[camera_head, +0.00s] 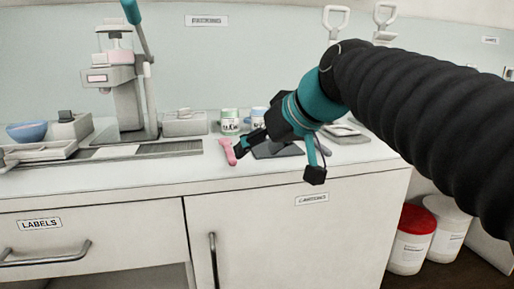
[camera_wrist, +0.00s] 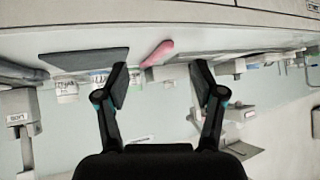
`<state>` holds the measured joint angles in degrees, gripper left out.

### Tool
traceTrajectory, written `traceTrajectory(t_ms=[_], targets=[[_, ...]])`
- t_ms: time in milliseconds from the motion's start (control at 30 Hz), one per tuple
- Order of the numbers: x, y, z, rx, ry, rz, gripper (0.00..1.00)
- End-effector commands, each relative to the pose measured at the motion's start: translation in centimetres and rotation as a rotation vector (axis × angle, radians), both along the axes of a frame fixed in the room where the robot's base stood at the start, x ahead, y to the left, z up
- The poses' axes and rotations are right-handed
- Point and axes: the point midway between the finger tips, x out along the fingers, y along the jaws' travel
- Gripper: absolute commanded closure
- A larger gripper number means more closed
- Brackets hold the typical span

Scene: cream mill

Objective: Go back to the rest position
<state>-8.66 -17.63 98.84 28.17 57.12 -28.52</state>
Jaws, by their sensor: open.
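My gripper (camera_head: 281,160) is in front of the counter's right part in the head view, with its two dark fingers spread wide. In the wrist view my gripper (camera_wrist: 162,84) is open, with nothing between its fingers. A pink tool (camera_head: 228,151) lies on the counter just left of the left finger. The pink tool (camera_wrist: 157,53) also shows beyond the fingers in the wrist view, which looks upside down. A dark flat mat (camera_head: 277,149) lies behind the gripper and is partly hidden by it.
Two small jars (camera_head: 230,121) stand behind the mat. A press with a teal lever (camera_head: 128,80) stands on the left, near a blue bowl (camera_head: 27,131). A red-lidded tub (camera_head: 411,240) stands on the floor at right. The counter's front strip (camera_head: 120,180) is clear.

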Motion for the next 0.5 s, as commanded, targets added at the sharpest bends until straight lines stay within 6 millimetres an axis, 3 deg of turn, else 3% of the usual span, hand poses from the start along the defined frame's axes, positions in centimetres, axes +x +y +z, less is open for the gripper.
traceTrajectory(t_ms=[33, 300, 500], targets=[[-1.6, -1.7, -2.9, -0.021, 0.037, -0.055, 0.31], [-9.7, -9.6, -16.5, -0.130, 0.207, -0.339, 0.31], [-15.1, -13.5, -24.6, -0.195, 0.286, -0.494, 0.31]])
